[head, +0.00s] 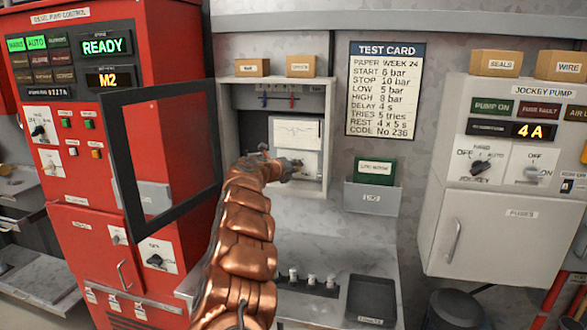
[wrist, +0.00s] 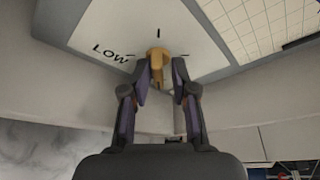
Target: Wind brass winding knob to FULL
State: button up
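The brass winding knob (wrist: 157,58) sits on a white plate (wrist: 130,40) marked LOW, with black tick marks around it, in the wrist view. My gripper (wrist: 161,70) has one finger on each side of the knob's grip. The left finger is very close to it or touching, and a narrow gap shows at the right finger. In the head view my gripper (head: 292,170) reaches into the open recorder cabinet (head: 327,145), at the panel below the chart paper (head: 297,132). My gripper hides the knob there. The FULL mark is not readable.
The cabinet's open framed door (head: 122,165) stands left of my arm, beside the red pump control panel (head: 90,190). A green book (head: 375,170) in a grey holder is to the right. A shelf below carries a black tray (head: 371,300) and several small items.

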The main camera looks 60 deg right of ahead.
jog(key=shift+o, duration=0.2)
jog(key=shift+w, duration=0.1)
jog(key=shift+v, duration=0.85)
jog(key=v, duration=1)
jog(key=shift+a, duration=0.1)
jog(key=shift+s, duration=0.2)
dwell(0.4)
